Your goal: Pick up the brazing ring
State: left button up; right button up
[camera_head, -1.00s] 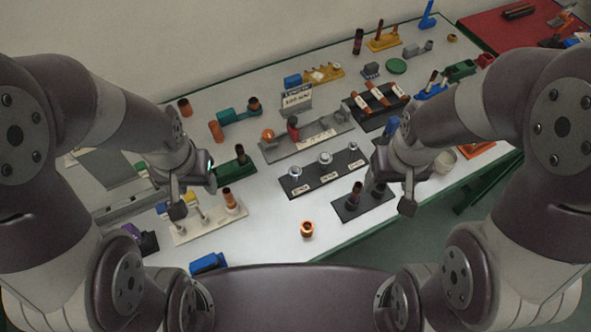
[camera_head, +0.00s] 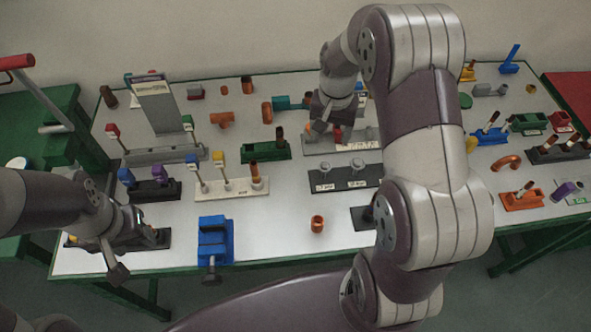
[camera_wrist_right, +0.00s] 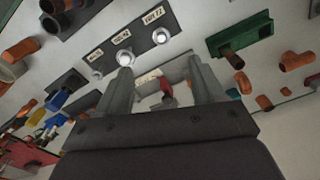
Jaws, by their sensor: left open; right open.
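Several silver ring-like pieces stand on a black labelled stand (camera_head: 345,184) in the middle of the table; I cannot tell for sure which is the brazing ring. One silver piece (camera_head: 326,168) shows left of another (camera_head: 357,165). In the right wrist view the black stand (camera_wrist_right: 105,44) lies just beyond the fingers, with three silver pieces in a row. My right gripper (camera_wrist_right: 160,66) is open, above the grey stand (camera_wrist_right: 147,76) behind the black one, with nothing held. It shows in the head view (camera_head: 321,126). My left gripper (camera_head: 118,262) is open at the table's front left.
A copper fitting (camera_head: 317,224) stands near the front edge. A blue vise-like block (camera_head: 215,240) and a white stand (camera_head: 231,190) lie left of it. A green stand (camera_head: 264,151) is behind. My right arm hides the table's middle right.

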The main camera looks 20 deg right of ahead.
aim_at(325, 165)
jog(key=shift+m, duration=0.3)
jog(key=f, duration=0.4)
jog(key=f+p, duration=0.1)
jog(key=f, duration=0.3)
jog(key=f+p, duration=0.1)
jog(key=f, duration=0.3)
jog(key=shift+w, duration=0.35)
jog(key=shift+w+f, duration=0.1)
jog(key=shift+f, duration=0.35)
jog(key=shift+r, duration=0.1)
jog(key=shift+f, duration=0.25)
jog(key=c, duration=0.8)
